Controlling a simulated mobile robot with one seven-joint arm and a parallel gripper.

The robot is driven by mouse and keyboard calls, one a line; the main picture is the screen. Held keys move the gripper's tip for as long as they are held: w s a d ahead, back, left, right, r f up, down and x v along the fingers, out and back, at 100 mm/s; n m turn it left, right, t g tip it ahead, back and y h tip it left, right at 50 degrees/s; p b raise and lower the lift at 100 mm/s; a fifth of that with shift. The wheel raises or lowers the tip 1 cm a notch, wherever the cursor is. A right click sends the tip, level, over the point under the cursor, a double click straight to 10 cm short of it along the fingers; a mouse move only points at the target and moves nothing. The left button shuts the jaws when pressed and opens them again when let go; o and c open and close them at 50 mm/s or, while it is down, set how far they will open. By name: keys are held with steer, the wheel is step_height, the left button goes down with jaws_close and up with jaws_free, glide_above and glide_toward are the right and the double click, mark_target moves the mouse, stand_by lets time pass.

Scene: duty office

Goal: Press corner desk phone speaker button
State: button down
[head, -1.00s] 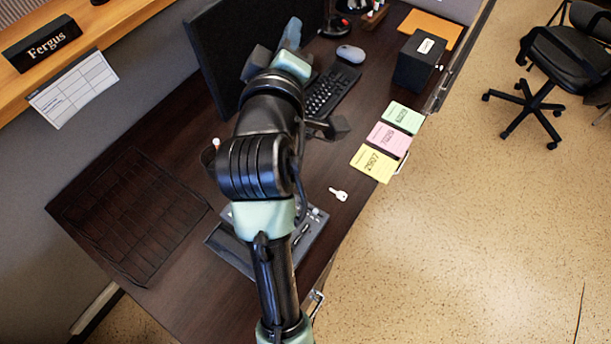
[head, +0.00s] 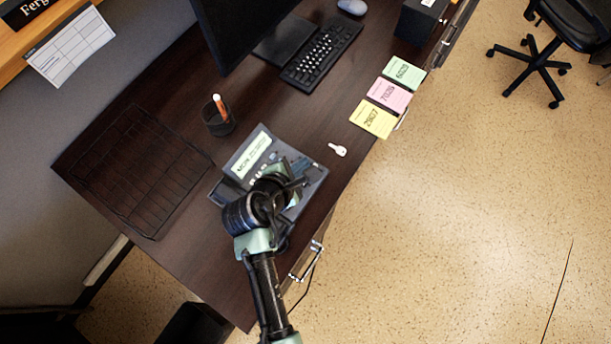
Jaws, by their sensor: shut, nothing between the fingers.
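The desk phone (head: 248,152) is a dark grey set with a pale display, lying near the front edge of the desk in the head view. My arm reaches over its lower part and hides much of its keypad. My gripper (head: 296,186) is small and dark here, over the right part of the phone, and is shut with nothing held. Whether it touches the phone cannot be told. The speaker button cannot be made out.
A pen cup (head: 219,120) stands behind the phone, and a black wire tray (head: 135,170) is to the left. A white key (head: 338,149) and sticky notes (head: 372,119) lie to the right. The keyboard (head: 322,54) and monitor (head: 240,30) are farther back.

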steer(key=shift+f, duration=0.1)
steer(key=b, duration=0.9)
glide_above(302, 186)
step_height(302, 186, down, 8)
steer(key=shift+r, duration=0.25)
steer(key=shift+w+f, duration=0.1)
steer(key=shift+f, duration=0.35)
steer(key=shift+f, duration=0.15)
stand_by(1.0)
steer(key=shift+f, duration=0.3)
steer(key=shift+f, duration=0.4)
stand_by(0.5)
stand_by(0.4)
steer(key=shift+r+p, duration=0.8)
steer(key=shift+p, duration=0.1)
